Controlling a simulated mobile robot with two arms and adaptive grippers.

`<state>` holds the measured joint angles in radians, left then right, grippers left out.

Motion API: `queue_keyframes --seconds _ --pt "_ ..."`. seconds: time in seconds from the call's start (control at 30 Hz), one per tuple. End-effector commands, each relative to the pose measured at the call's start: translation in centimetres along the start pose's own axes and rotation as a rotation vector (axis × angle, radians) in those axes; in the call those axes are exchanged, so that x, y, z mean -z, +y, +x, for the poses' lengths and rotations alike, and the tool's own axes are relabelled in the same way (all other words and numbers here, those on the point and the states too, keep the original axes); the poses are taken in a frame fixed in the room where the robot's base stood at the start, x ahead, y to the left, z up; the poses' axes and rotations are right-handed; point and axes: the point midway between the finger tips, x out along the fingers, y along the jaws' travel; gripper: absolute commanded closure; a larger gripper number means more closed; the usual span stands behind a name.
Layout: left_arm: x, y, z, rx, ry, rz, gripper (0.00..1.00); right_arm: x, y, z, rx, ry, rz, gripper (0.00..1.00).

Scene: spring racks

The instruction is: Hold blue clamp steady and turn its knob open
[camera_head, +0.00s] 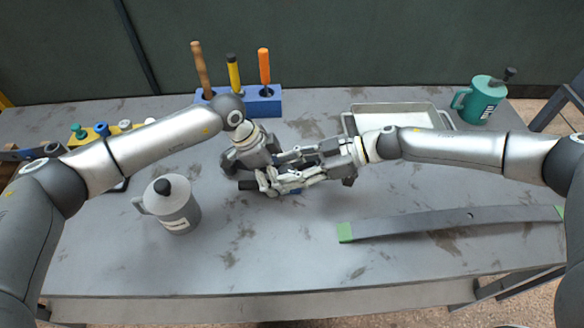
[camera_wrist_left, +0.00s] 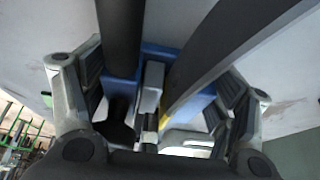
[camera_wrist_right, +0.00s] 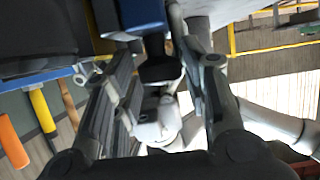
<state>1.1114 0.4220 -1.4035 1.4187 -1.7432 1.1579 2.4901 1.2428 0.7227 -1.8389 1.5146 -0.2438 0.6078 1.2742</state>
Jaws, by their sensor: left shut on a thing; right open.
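The blue clamp is mostly hidden by my grippers in the head view; a bit of its blue body (camera_head: 291,190) shows below the fingers. In the left wrist view its blue body (camera_wrist_left: 122,88) lies between the fingers of my left gripper (camera_wrist_left: 155,95), which is shut on it. The left gripper (camera_head: 248,160) points down at the table's middle. My right gripper (camera_head: 276,171) comes in from the right, open, its fingers beside the clamp. In the right wrist view, a black part (camera_wrist_right: 160,69), seemingly the knob, sits between the open fingers; contact cannot be told.
A grey can (camera_head: 178,215) stands at front left. A long grey leaf spring (camera_head: 450,222) lies at front right. A blue block (camera_head: 262,103) with handled tools stands behind my grippers. A metal tray (camera_head: 437,107) and a green can (camera_head: 482,104) are at back right.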

Motion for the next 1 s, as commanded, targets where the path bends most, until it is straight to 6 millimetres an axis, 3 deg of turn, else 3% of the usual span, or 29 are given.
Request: queue_keyframes --seconds 0.13,0.37,0.57,1.0 --pt "-0.05 -0.12 -0.09 0.002 0.0 -0.002 0.61 0.01 0.0 -0.01 0.0 0.0 0.0 0.62" --pt "-0.05 -0.13 -0.1 0.003 0.0 -0.003 0.61 0.03 0.01 -0.03 0.0 0.0 0.0 0.91" --pt "-0.05 -0.13 -0.11 0.003 0.0 -0.003 0.61 0.09 0.16 0.06 0.032 0.001 -0.017 0.91" --pt "-0.02 -0.12 -0.11 0.003 0.0 -0.002 0.61 0.2 0.52 0.21 0.303 0.002 -0.128 0.91"
